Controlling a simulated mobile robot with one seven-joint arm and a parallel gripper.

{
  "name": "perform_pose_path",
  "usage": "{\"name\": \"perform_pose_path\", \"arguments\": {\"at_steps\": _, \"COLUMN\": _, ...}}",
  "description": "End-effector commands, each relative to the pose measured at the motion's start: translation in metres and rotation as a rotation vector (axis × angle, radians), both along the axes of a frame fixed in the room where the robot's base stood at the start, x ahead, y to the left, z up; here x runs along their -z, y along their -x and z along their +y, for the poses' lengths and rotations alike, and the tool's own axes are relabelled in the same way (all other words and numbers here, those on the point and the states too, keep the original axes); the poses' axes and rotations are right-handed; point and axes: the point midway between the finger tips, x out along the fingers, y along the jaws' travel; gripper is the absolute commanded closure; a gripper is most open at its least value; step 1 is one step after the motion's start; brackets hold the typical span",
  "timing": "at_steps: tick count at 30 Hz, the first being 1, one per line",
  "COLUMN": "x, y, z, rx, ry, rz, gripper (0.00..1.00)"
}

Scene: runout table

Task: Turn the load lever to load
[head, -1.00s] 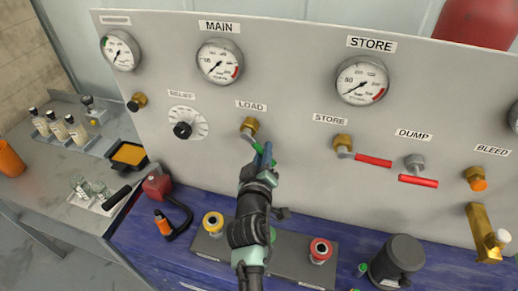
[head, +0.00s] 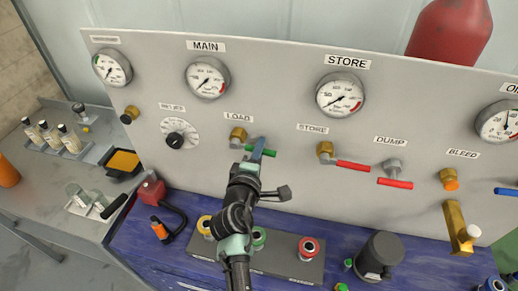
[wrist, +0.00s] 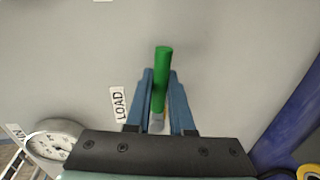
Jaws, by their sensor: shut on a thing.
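The load lever (head: 270,153) has a green handle and comes off a brass valve (head: 238,135) under the LOAD label on the grey panel. The handle points right, nearly level, in the head view. My gripper (head: 258,149) is shut on the handle, with blue fingers on either side of it. In the wrist view the green load lever (wrist: 162,65) stands between the two fingers of my gripper (wrist: 161,92), its free end sticking out past the tips. The fingers hide part of the handle in the head view.
The red store lever (head: 353,165) and the dump lever (head: 395,183) are to the right. The relief knob (head: 176,140) is to the left. Below, fittings with coloured rings and a dark cylinder (head: 379,255) stand on the blue bench (head: 150,250).

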Motion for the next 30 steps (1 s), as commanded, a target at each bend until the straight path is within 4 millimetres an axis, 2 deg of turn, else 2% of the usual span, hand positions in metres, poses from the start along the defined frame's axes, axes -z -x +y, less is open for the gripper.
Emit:
{"name": "perform_pose_path", "arguments": {"at_steps": 20, "x": -0.0037, "y": 0.0, "z": -0.0001, "rx": 0.001, "ry": 0.056, "rz": 0.017, "gripper": 1.0}}
{"name": "perform_pose_path", "arguments": {"at_steps": 21, "x": -0.0038, "y": 0.0, "z": -0.0001, "rx": 0.001, "ry": 0.056, "rz": 0.017, "gripper": 0.72}}
{"name": "perform_pose_path", "arguments": {"at_steps": 24, "x": -0.0038, "y": -0.0001, "z": 0.0, "rx": 0.0, "ry": 0.055, "rz": 0.017, "gripper": 0.54}}
{"name": "perform_pose_path", "arguments": {"at_steps": 25, "x": -0.0038, "y": -0.0001, "z": 0.0001, "rx": 0.0, "ry": 0.055, "rz": 0.017, "gripper": 0.5}}
{"name": "perform_pose_path", "arguments": {"at_steps": 30, "x": -0.0037, "y": -0.0001, "z": 0.0002, "rx": 0.0, "ry": 0.053, "rz": 0.016, "gripper": 0.5}}
